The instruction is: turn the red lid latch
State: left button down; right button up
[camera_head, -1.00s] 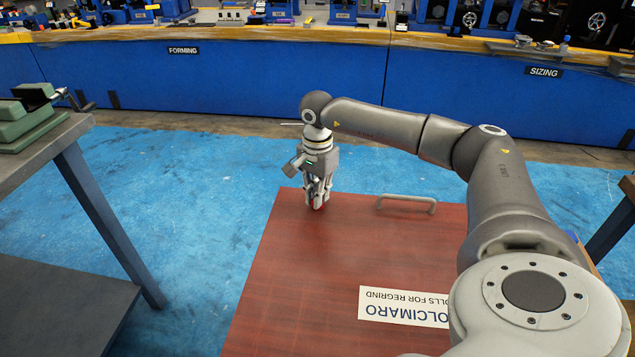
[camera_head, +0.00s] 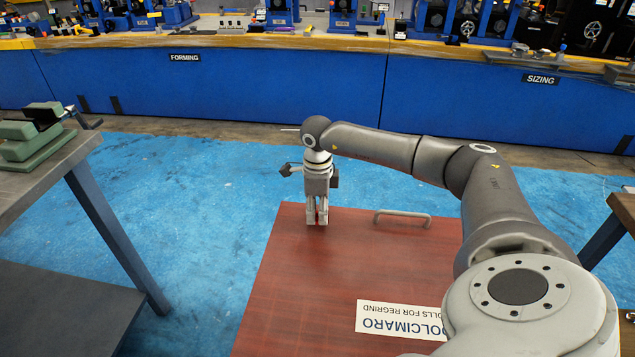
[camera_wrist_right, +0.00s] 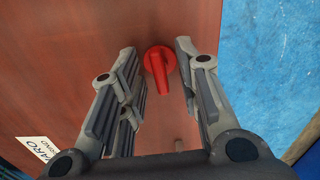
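The red lid latch (camera_wrist_right: 161,68) shows in the right wrist view as a round hub with a short handle pointing down the picture. It sits on the reddish-brown lid (camera_head: 330,265), near the lid's far left corner in the head view. My right gripper (camera_wrist_right: 160,85) is open, with its fingers on either side of the latch and visible gaps between them and it. In the head view the right gripper (camera_head: 316,222) points straight down over the lid, and a little red shows between its fingers. My left gripper is not in view.
A grey bar handle (camera_head: 402,218) stands on the lid right of the gripper. A white label (camera_head: 400,319) lies nearer me. A grey table (camera_head: 45,165) with a green vise stands at left, a wooden bench (camera_head: 623,208) at right. Blue floor (camera_head: 200,220) surrounds the lid.

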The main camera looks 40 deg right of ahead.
notch_tip(320, 180, up, 6)
jog(key=p, duration=0.5)
jog(key=shift+r, duration=0.1)
dwell(0.4)
notch_tip(320, 180, up, 12)
dwell(0.4)
